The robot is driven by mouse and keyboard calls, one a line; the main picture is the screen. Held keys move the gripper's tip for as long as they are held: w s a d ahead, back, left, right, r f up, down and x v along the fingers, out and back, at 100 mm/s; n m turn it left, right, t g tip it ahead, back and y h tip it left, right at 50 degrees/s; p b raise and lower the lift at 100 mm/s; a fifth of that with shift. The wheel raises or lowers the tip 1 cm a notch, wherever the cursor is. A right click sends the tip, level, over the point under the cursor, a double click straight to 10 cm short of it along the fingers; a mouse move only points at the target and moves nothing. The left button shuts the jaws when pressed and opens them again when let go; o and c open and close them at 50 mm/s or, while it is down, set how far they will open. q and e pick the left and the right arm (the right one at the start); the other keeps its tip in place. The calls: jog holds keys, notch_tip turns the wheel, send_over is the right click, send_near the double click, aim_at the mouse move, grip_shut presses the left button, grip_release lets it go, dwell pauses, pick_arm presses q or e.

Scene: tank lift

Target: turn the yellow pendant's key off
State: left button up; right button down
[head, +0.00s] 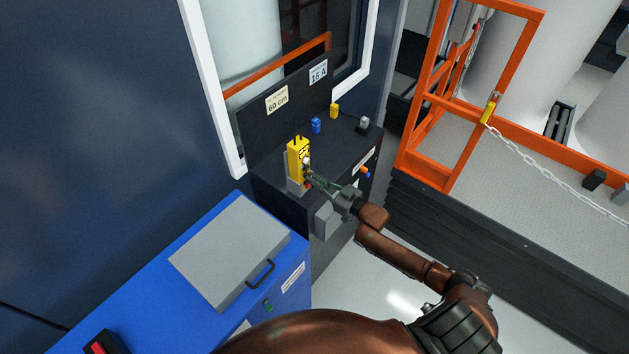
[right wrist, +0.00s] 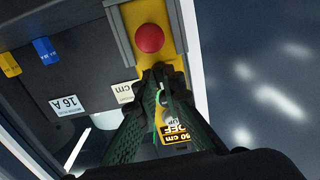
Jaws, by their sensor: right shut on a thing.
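The yellow pendant (head: 294,151) stands upright in a grey holder on the dark bench. It also shows in the right wrist view (right wrist: 133,18), upside down, with a round red button (right wrist: 150,38) and a black label (right wrist: 175,131) reading OFF. My right gripper (head: 309,177) is at the pendant's front face, and its fingertips close together just beside the red button in the right wrist view (right wrist: 162,76). It is shut on the key, which the fingers mostly hide. The key's angle cannot be told. My left gripper is not in view.
A blue plug (head: 316,126), a yellow plug (head: 334,111) and a grey connector (head: 363,124) sit on the bench. A blue cabinet (head: 297,263) with a grey lid (head: 230,252) stands in front. An orange gate frame (head: 425,95) and chain are at right.

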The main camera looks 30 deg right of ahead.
jog(key=c, duration=2.3)
grip_release()
jog(key=v, duration=1.2)
jog(key=shift+d+f, duration=0.1)
